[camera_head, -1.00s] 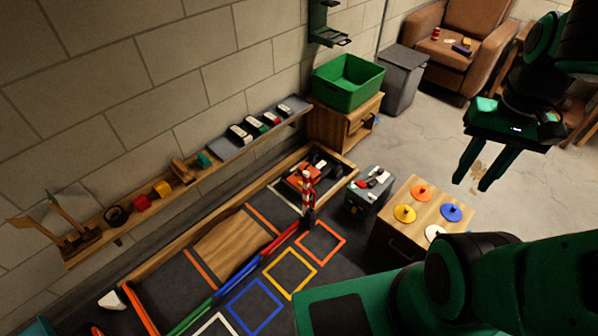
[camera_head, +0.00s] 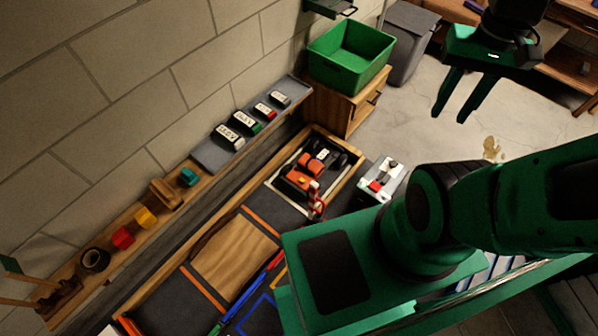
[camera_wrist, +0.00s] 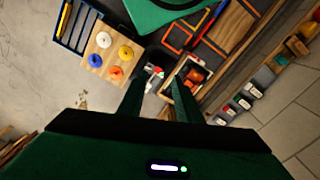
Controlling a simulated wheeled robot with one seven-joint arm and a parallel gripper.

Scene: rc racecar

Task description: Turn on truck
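The truck, an orange and black racecar (camera_head: 300,176), sits in a wood-framed bay at the end of the track by the wall. It also shows small in the wrist view (camera_wrist: 194,76). A red and white post (camera_head: 316,198) stands at the bay's near edge, partly overlapping the car. My gripper (camera_head: 450,114) is open and empty, high over the bare floor at the upper right, well away from the car. In the wrist view its two fingers (camera_wrist: 158,92) are spread apart. Any switch on the car is too small to make out.
A grey box with red and white parts (camera_head: 382,180) stands right of the bay. A green bin (camera_head: 348,56) sits on a wooden cabinet behind it. A wall shelf (camera_head: 205,160) holds labelled blocks. In the wrist view, a board with coloured discs (camera_wrist: 108,52) stands nearby.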

